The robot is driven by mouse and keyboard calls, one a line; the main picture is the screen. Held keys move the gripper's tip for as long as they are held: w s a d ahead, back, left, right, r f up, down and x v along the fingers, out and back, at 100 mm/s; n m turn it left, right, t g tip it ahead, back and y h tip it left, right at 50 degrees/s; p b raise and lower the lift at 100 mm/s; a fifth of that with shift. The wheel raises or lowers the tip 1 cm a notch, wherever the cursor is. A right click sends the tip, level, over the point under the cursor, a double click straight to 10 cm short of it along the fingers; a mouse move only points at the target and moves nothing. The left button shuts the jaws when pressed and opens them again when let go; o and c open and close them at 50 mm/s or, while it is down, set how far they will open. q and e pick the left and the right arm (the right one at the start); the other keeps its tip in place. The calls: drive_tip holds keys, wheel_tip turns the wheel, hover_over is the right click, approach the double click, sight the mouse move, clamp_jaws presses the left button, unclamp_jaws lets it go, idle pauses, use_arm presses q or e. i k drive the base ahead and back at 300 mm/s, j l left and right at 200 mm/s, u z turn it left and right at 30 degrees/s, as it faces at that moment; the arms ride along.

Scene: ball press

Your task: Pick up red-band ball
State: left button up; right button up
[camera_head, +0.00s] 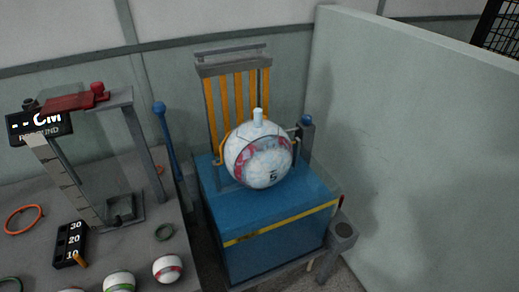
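A small white ball with a red band (168,269) rests on the grey table (150,235) near its right front edge, at the bottom of the head view. A white ball with a green band (119,281) sits to its left, partly cut off by the bottom edge of the picture. A sliver of another ball shows at the bottom edge further left. Neither of my grippers is in view, and nothing touches the red-band ball from above.
To the right, a blue press box (275,225) carries a large ball (258,155). A pale wall (420,150) bounds the right.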

sight(258, 154)
drive_tip(key=z, duration=1.8)
drive_tip(key=k+l, duration=0.2)
drive_tip(key=k, duration=0.2)
drive_tip(key=k+l, duration=0.25)
drive_tip(key=k, duration=0.15)
drive_tip(key=k+l, duration=0.2)
drive_tip(key=k, duration=0.2)
